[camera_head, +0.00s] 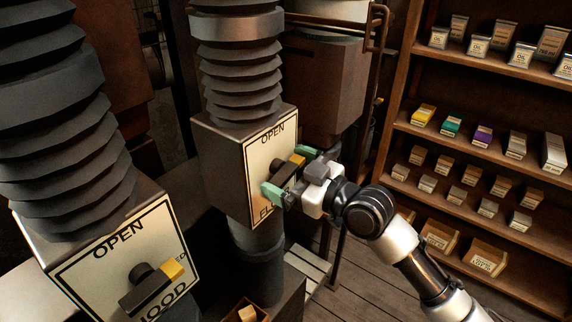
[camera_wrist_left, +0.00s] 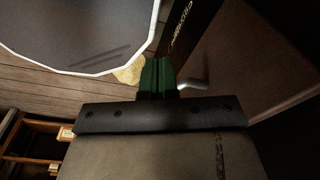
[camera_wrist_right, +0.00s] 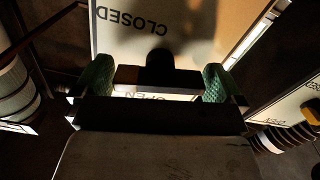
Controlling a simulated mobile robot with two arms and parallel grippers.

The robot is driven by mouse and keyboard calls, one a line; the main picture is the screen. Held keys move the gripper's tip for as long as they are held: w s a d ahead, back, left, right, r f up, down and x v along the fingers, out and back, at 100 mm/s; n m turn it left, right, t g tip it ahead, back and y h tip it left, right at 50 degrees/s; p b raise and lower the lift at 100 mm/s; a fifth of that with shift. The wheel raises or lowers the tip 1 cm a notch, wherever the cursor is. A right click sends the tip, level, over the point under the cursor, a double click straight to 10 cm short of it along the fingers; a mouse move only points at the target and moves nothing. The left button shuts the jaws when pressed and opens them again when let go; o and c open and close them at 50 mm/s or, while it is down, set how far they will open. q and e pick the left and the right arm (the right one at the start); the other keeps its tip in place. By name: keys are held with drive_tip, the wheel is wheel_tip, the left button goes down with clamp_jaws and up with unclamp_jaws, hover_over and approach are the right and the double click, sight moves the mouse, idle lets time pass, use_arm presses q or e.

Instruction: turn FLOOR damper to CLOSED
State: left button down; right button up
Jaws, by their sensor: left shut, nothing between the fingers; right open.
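The FLOOR damper plate (camera_head: 258,160) sits on the front of the middle duct box, with OPEN at its top and the lower label partly hidden. Its dark handle (camera_head: 284,178) has a yellow tip (camera_head: 298,159) pointing to the upper right. My right gripper (camera_head: 289,173) is open, its green fingers at either end of the handle. In the right wrist view the handle's dark hub (camera_wrist_right: 158,66) lies between the fingers (camera_wrist_right: 156,82), and CLOSED reads upside down on the plate; contact cannot be told. My left gripper (camera_wrist_left: 157,76) is shut and empty, outside the head view.
The HOOD damper plate (camera_head: 110,262) is at the lower left, its handle's yellow tip (camera_head: 172,269) toward the upper right. A wooden shelf (camera_head: 470,143) with small boxes and tins stands at the right. A small open crate (camera_head: 232,314) is below the middle duct.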

drive_tip(key=shift+w+a, duration=0.2)
drive_tip(key=shift+a, duration=0.1)
drive_tip(key=c, duration=0.6)
drive_tip(key=shift+r+m+p, duration=0.1)
drive_tip(key=shift+m+p, duration=0.4)
drive_tip(key=shift+m, duration=0.2)
drive_tip(key=shift+c, duration=0.2)
drive_tip(key=shift+m, duration=0.6)
drive_tip(key=o, duration=0.6)
drive_tip(key=shift+o, duration=0.2)
